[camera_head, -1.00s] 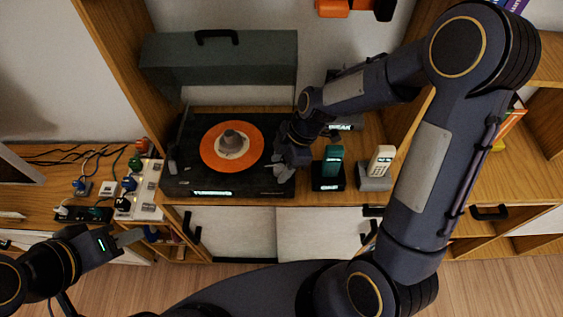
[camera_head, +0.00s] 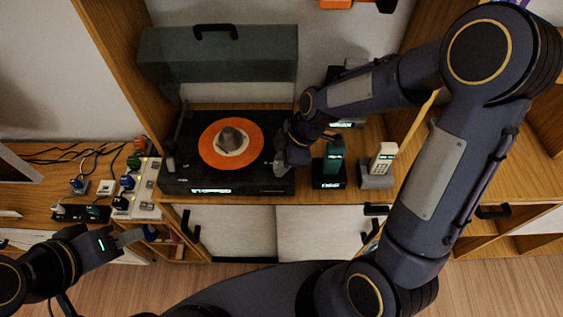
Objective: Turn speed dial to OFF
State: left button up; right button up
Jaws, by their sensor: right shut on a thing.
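A black record player (camera_head: 230,184) stands on the wooden cabinet with an orange record (camera_head: 213,155) on its platter. Its dark lid (camera_head: 218,60) is raised at the back. A lit strip shows on its front edge. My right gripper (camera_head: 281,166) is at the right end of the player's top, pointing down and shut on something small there. The gripper hides the speed dial, so its setting cannot be read. My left gripper (camera_head: 136,236) is at the lower left, away from the player; its jaw opening is not clear.
A green handset (camera_head: 333,158) in a dock and a cream cordless phone (camera_head: 382,158) stand close to the right of my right gripper. Power strips with plugs and cables (camera_head: 130,190) lie to the left. Cabinet doors (camera_head: 240,228) are below.

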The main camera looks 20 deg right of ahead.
jog(key=shift+m+t+b, duration=0.4)
jog(key=shift+m, duration=0.5)
jog(key=m+t, duration=0.1)
jog(key=m, duration=0.1)
jog(key=shift+s+a+m+h, duration=0.1)
jog(key=shift+m+h, duration=0.2)
jog(key=shift+m, duration=0.1)
jog(key=shift+r+m+t+h, duration=0.1)
jog(key=shift+m+t+h, duration=0.25)
jog(key=shift+m, duration=0.85)
jog(key=shift+m+t+h+p, duration=0.35)
jog(key=shift+m+h, duration=0.1)
jog(key=shift+m, duration=0.95)
jog(key=o, duration=1)
jog(key=shift+s, duration=0.1)
jog(key=shift+c, duration=0.2)
